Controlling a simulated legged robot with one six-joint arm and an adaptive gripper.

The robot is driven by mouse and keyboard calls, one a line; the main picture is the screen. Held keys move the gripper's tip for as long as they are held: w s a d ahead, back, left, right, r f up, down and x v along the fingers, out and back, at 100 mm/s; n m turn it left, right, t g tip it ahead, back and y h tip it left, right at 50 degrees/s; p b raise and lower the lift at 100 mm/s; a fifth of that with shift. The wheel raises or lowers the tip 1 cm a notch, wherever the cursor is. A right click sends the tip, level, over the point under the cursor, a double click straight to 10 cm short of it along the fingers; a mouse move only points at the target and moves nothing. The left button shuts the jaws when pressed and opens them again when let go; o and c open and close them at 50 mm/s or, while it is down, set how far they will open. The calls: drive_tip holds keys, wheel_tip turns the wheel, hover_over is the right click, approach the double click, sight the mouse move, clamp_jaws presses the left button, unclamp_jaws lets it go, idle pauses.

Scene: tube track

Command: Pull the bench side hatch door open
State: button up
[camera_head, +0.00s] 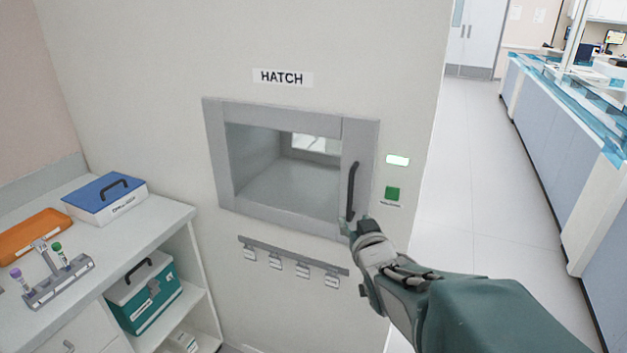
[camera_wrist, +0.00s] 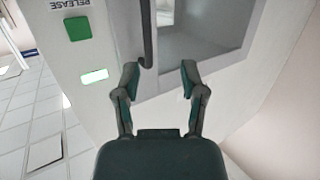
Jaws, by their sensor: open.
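The hatch door (camera_head: 274,222) has a grey frame with a clear pane and sits in the wall under a HATCH sign (camera_head: 283,77). It looks shut. Its dark vertical handle (camera_head: 352,189) is on the right side of the frame. My gripper (camera_head: 352,222) is just below the handle's lower end in the head view. In the wrist view my gripper (camera_wrist: 160,75) has its two fingers apart, with nothing between them. The handle (camera_wrist: 148,35) shows there ahead of the fingers, nearer the left finger. I cannot tell whether a finger touches the handle.
A green button (camera_head: 392,193) and a lit panel (camera_head: 397,160) are right of the door. A hook rail with tags (camera_head: 290,256) runs below it. A counter (camera_head: 130,228) with a blue-lidded box (camera_head: 108,200) stands left. Open floor (camera_head: 465,190) lies right of the wall.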

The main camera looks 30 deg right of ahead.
sight(351, 190)
drive_tip(key=w+d, duration=0.1)
drive_tip(key=w, duration=0.2)
drive_tip(key=w+d+t, duration=0.1)
drive_tip(key=w+d, duration=0.1)
drive_tip(key=w, duration=0.2)
drive_tip(key=w+d+t, duration=0.1)
drive_tip(key=w+d, duration=0.1)
drive_tip(key=w, duration=0.1)
drive_tip(key=shift+w+d+r, duration=0.2)
drive_tip(key=shift+w+r, duration=0.1)
drive_tip(key=shift+w, duration=0.1)
clamp_jaws()
